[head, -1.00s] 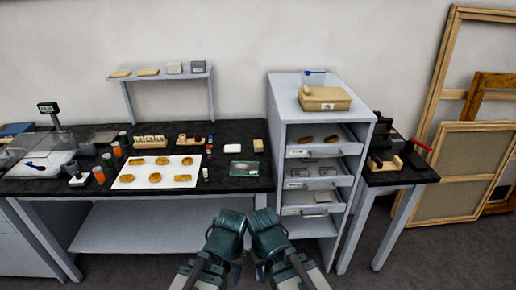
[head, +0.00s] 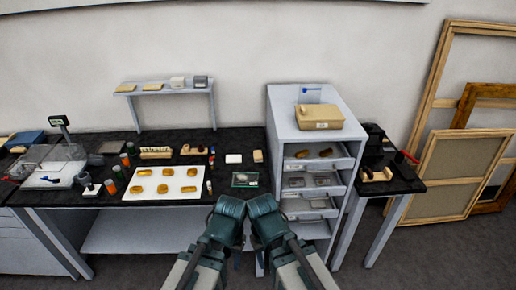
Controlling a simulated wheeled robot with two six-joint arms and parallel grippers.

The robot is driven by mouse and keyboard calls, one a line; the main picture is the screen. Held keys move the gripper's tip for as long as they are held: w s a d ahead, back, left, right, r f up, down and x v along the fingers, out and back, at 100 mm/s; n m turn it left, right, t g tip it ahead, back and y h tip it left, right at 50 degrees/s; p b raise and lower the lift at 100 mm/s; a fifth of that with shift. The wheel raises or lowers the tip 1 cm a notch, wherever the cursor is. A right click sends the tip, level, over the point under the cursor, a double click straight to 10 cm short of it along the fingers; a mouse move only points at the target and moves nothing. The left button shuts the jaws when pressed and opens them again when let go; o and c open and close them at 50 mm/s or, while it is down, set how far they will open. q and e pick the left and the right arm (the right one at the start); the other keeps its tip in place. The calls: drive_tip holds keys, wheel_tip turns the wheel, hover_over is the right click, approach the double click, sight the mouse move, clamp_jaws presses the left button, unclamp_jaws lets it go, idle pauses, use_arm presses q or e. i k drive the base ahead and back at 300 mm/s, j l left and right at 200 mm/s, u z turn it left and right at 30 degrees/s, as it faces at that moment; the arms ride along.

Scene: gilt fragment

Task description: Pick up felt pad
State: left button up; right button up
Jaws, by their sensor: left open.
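I cannot tell for certain which thing is the felt pad. Flat candidates are a white pad (head: 233,158) and a tan block (head: 258,156) at the back right of the black bench, and two thin beige pads (head: 138,88) on the wall shelf. My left gripper (head: 238,258) is small and partly hidden by my own arm at the bottom centre; it is open, in front of the bench and apart from all these things. My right gripper (head: 258,264) is mostly hidden beside it, and its jaws cannot be made out.
The black bench (head: 105,197) holds a white sheet (head: 150,196) with several gilt pieces, a glass-like tray (head: 245,180), orange-marked jars and a scale. A grey cabinet (head: 283,115) with open drawers carries a tan box (head: 320,117). A side table and wooden frames (head: 460,165) stand right; floor shows in front.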

sight(258, 157)
drive_tip(key=i+j, duration=0.15)
drive_tip(key=i, duration=0.3)
drive_tip(key=i+j, duration=0.15)
drive_tip(key=i, duration=0.3)
drive_tip(key=i+j, duration=0.15)
drive_tip(key=i, duration=0.35)
drive_tip(key=i+j, duration=0.15)
drive_tip(key=i, duration=0.3)
drive_tip(key=z, duration=0.05)
